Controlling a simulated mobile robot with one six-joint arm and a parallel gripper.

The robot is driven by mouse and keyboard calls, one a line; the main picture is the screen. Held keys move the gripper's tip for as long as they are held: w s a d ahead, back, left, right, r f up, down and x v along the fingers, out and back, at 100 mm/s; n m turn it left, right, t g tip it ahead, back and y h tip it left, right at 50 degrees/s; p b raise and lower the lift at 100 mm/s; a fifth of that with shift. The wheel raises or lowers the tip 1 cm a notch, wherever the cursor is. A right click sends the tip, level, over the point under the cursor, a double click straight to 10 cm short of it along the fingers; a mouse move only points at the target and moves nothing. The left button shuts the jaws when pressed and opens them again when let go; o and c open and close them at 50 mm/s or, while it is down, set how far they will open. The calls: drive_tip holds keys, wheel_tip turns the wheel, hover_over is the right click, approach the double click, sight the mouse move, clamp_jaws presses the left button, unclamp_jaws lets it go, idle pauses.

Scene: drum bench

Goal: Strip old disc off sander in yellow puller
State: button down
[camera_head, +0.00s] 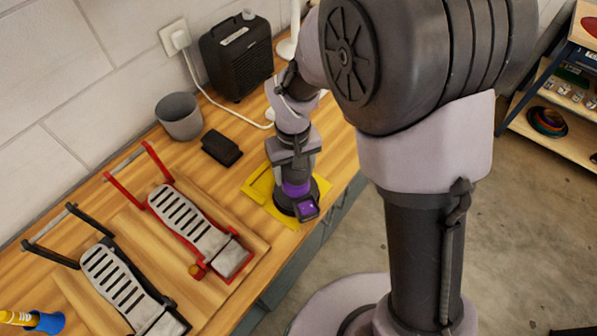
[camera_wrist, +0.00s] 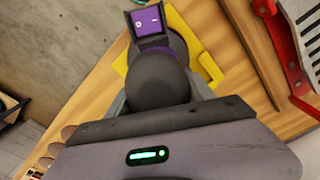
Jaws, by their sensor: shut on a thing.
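A purple and black sander (camera_head: 296,189) stands upright over the yellow puller (camera_head: 259,187) near the bench's front edge. My gripper (camera_head: 292,160) is above it, shut on the sander's upper body. In the wrist view the sander (camera_wrist: 158,82) shows its rounded dark top and purple display box, with the yellow puller (camera_wrist: 178,22) partly behind it. The old disc is hidden under the sander, so I cannot tell whether it touches the puller.
A red-framed pedal (camera_head: 200,228) and a black-framed pedal (camera_head: 125,285) lie to the left. A dark block (camera_head: 221,148), a grey cup (camera_head: 180,116) and a black heater (camera_head: 237,58) stand behind. A white cable runs across the bench (camera_head: 329,137).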

drive_tip(key=shift+w+a+f, duration=0.15)
drive_tip(key=shift+a+f, duration=0.05)
drive_tip(key=shift+a, duration=0.05)
drive_tip(key=shift+w+a, duration=0.65)
drive_tip(key=shift+a, duration=0.1)
drive_tip(key=shift+w+a+f, duration=0.1)
drive_tip(key=shift+w+a+f, duration=0.1)
drive_tip(key=shift+w+a, duration=0.5)
drive_tip(key=shift+a, duration=0.15)
drive_tip(key=shift+f, duration=0.1)
drive_tip(key=shift+w+a+r+p, duration=0.25)
drive_tip(key=shift+w+r+p, duration=0.15)
drive_tip(key=shift+p, duration=0.15)
idle(0.6)
drive_tip(key=shift+r, duration=0.2)
drive_tip(key=shift+r+p, duration=2.45)
drive_tip(key=shift+r, duration=0.5)
